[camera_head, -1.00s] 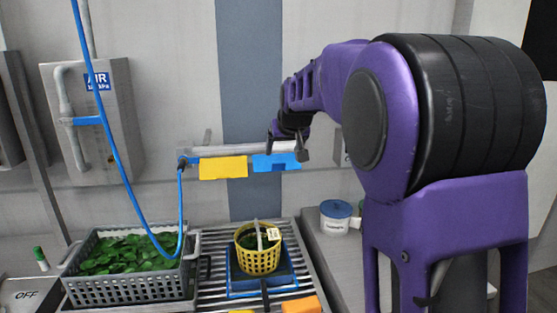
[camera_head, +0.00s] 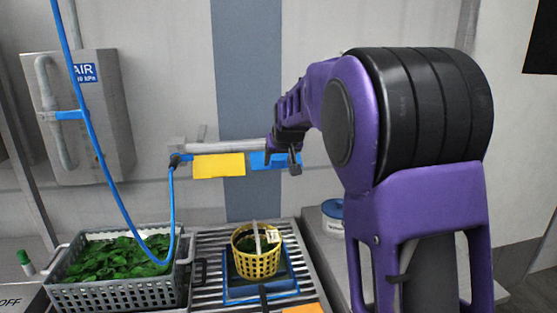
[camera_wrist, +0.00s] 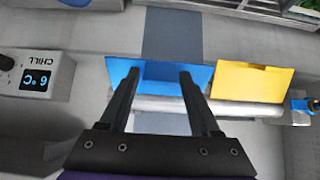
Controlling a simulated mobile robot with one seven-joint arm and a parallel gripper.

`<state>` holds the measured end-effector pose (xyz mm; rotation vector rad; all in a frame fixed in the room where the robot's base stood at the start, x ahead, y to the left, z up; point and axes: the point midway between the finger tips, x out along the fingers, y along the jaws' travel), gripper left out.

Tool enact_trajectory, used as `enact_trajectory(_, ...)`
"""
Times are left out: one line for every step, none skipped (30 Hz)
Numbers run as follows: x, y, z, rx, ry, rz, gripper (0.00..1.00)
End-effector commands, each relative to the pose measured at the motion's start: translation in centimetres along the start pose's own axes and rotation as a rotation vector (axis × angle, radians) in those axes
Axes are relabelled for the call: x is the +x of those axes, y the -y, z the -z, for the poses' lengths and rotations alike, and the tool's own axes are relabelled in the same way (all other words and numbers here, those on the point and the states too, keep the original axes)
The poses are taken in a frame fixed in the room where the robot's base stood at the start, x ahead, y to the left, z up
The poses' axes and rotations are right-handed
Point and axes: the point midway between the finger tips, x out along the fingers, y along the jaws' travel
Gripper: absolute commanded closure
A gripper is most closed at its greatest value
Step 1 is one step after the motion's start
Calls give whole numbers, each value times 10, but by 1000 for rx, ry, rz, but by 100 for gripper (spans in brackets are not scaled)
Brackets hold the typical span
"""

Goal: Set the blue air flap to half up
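The blue air flap (camera_head: 258,161) hangs from a grey horizontal bar (camera_head: 235,146), to the right of a yellow flap (camera_head: 219,166). My gripper (camera_head: 284,160) is in front of the blue flap's right part in the head view and hides some of it. In the wrist view, which looks upside down, my gripper (camera_wrist: 159,73) is open. Its two fingers lie apart across the blue flap (camera_wrist: 158,73), with the flap showing between them. The yellow flap (camera_wrist: 252,80) is to the right there. I cannot tell whether the fingers touch the flap.
A blue hose (camera_head: 93,145) hangs at the left. A grey crate of greens (camera_head: 130,293) and a yellow basket (camera_head: 257,263) on a blue scale (camera_head: 235,287) stand below. A chill display box (camera_wrist: 38,85) is beside the flap in the wrist view.

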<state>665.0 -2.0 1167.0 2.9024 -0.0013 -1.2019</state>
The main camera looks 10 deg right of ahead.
Motion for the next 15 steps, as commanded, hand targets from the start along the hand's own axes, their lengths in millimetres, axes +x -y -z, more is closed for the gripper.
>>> enact_trajectory(0, 0, 0, 0, 0, 0, 47)
enact_trajectory(0, 0, 0, 0, 0, 0, 52)
enact_trajectory(0, 0, 0, 0, 0, 0, 60)
enact_trajectory(0, 0, 0, 0, 0, 0, 65)
enact_trajectory(0, 0, 0, 0, 0, 0, 70)
enact_trajectory(0, 0, 0, 0, 0, 0, 78)
enact_trajectory(0, 0, 0, 0, 0, 0, 83)
enact_trajectory(0, 0, 0, 0, 0, 0, 88)
enact_trajectory(0, 0, 0, 0, 0, 0, 96)
enact_trajectory(0, 0, 0, 0, 0, 0, 100)
enact_trajectory(0, 0, 0, 0, -1, 0, 100)
enact_trajectory(0, 0, 0, 0, -1, 0, 100)
enact_trajectory(0, 0, 0, 0, -1, 0, 100)
enact_trajectory(0, 0, 0, 0, -1, 0, 100)
enact_trajectory(0, 0, 0, 0, -1, 0, 100)
